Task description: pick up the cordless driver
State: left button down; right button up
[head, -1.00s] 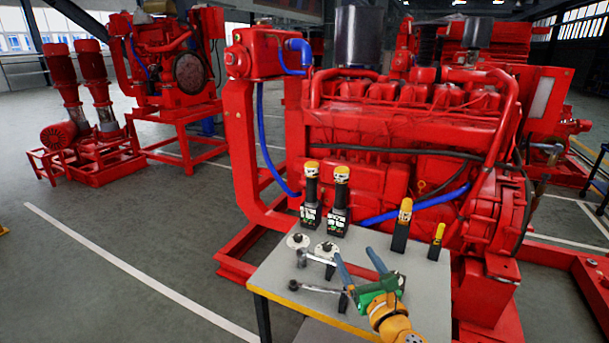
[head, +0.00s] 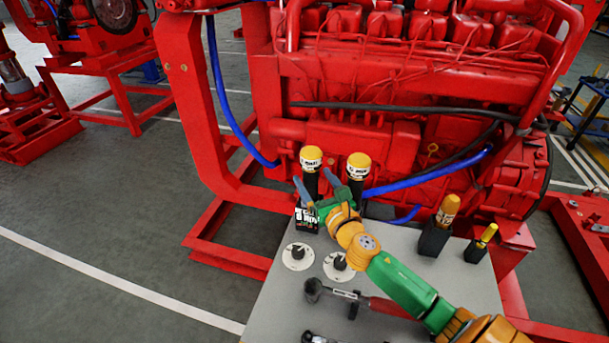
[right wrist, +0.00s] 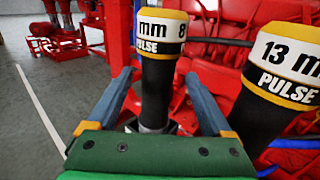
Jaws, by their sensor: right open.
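Two upright black cordless drivers with yellow tops stand at the back left of the grey table (head: 470,290). The left driver (head: 311,158) is marked 8 mm PULSE in the right wrist view (right wrist: 158,85). The other driver (head: 358,167) is marked 13 mm PULSE and stands to its right in the wrist view (right wrist: 272,95). My right gripper (head: 314,178) is open, its blue fingers on either side of the 8 mm driver's black body. Gaps show beside the body in the wrist view (right wrist: 158,76). My gripper hides part of the drivers' lower bodies in the head view. My left gripper is not in view.
Two round white bases (head: 297,256) with dark knobs sit at the table's left. Two black holders with yellow-topped tools (head: 436,236) stand at right. The red engine (head: 390,90) rises close behind the table.

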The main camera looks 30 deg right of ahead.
jog(key=shift+w+r, duration=0.2)
jog(key=shift+w, duration=0.1)
jog(key=w, duration=0.4)
jog(key=shift+w+d+f, duration=0.3)
jog(key=shift+s+r, duration=0.15)
jog(key=shift+s, duration=0.1)
jog(key=c, duration=0.5)
grip_shut()
